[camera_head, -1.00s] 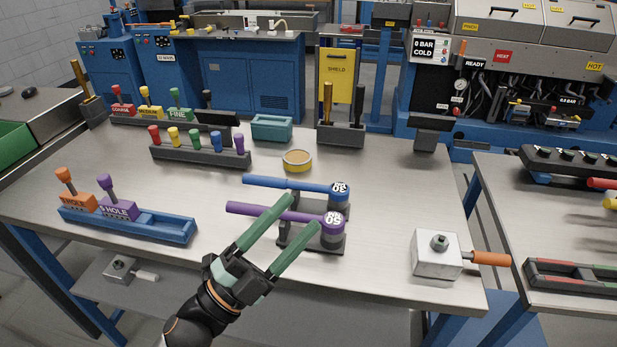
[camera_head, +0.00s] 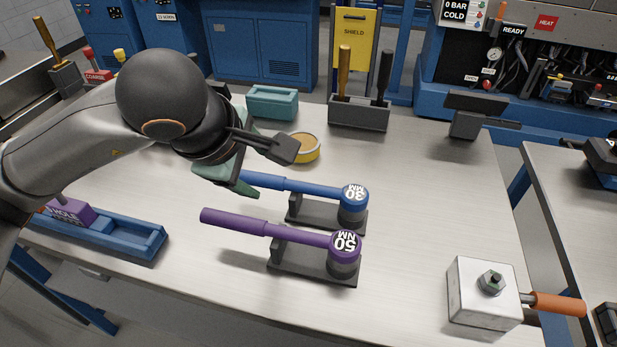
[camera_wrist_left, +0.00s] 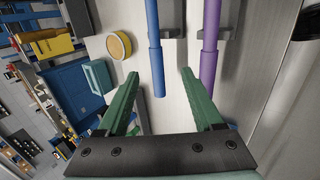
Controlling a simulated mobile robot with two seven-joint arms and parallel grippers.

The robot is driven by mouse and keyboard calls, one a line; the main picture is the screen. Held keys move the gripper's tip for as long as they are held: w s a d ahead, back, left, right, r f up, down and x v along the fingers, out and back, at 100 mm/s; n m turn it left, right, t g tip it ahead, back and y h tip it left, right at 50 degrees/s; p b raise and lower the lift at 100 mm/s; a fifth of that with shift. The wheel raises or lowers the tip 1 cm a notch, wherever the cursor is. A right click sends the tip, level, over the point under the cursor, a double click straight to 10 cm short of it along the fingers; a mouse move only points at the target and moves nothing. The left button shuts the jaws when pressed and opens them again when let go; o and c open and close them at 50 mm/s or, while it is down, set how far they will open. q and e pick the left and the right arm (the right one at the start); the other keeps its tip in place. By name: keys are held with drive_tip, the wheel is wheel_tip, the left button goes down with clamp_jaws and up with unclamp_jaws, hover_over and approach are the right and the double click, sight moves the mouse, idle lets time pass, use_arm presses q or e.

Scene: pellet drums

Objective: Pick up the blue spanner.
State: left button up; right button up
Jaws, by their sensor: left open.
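The blue spanner (camera_head: 300,187) rests on a dark stand, its round labelled head at the right and its handle pointing left. My left gripper (camera_head: 238,178) is at the handle's left end, partly hidden by my wrist. In the left wrist view, the open green fingers (camera_wrist_left: 160,76) have the end of the blue handle (camera_wrist_left: 155,60) between them in the picture. I cannot tell whether the fingers are at the handle's height. They do not grip it. My right gripper is not in view.
A purple spanner (camera_head: 265,228) lies nearer the front, roughly parallel, on its own stand. A yellow round tin (camera_head: 305,148) and a teal box (camera_head: 272,102) stand behind. A metal block with an orange handle (camera_head: 485,290) sits at the front right. The table between is clear.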

sight(267, 179)
use_arm(q)
drive_tip(key=x, duration=0.4)
drive_tip(key=a+x, duration=0.1)
drive_tip(key=x, duration=0.1)
drive_tip(key=shift+w, duration=0.55)
drive_tip(key=shift+a+p+x, duration=0.2)
drive_tip(key=shift+p+x, duration=0.45)
drive_tip(key=shift+x, duration=2.2)
clamp_jaws()
drive_tip(key=shift+r, duration=0.1)
